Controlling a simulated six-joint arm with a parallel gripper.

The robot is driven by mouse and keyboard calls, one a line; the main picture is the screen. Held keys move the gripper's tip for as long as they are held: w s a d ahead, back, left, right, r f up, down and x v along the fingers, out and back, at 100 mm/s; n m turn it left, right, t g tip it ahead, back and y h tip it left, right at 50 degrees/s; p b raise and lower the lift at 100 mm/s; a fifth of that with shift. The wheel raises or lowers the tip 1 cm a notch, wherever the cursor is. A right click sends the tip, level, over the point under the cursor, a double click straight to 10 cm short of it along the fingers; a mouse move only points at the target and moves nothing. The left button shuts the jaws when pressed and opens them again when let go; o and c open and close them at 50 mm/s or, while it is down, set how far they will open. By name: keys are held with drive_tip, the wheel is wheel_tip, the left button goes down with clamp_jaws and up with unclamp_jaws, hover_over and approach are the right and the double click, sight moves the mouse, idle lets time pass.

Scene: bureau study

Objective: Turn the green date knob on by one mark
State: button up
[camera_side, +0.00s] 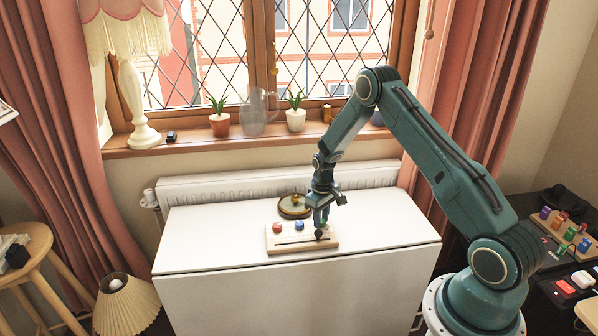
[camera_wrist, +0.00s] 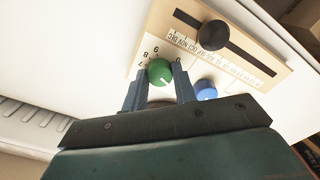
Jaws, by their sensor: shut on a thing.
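The green date knob (camera_wrist: 160,73) sits on a pale wooden board (camera_wrist: 151,39) with printed numbers beside it; 7, 8 and 9 are legible in the wrist view. A light pointer line shows on the knob's face. My gripper (camera_wrist: 160,80) is shut on the green knob, one finger on each side. In the side view my gripper (camera_side: 321,222) reaches down to the right end of the board (camera_side: 290,249), and only a bit of the green knob (camera_side: 324,221) shows. The board lies flat on the white table.
On the board are a blue knob (camera_wrist: 205,89), a red knob (camera_side: 277,227) and a black slider knob (camera_wrist: 214,35) in a slot. A round dark and brass object (camera_side: 294,206) stands behind the board. The white tabletop (camera_side: 205,245) is clear to either side.

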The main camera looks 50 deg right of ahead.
drive_tip(key=shift+m, duration=2.2)
drive_tip(key=o, duration=1)
drive_tip(key=shift+r, duration=0.1)
wheel_tip(320, 180, up, 14)
drive_tip(key=shift+f, duration=0.15)
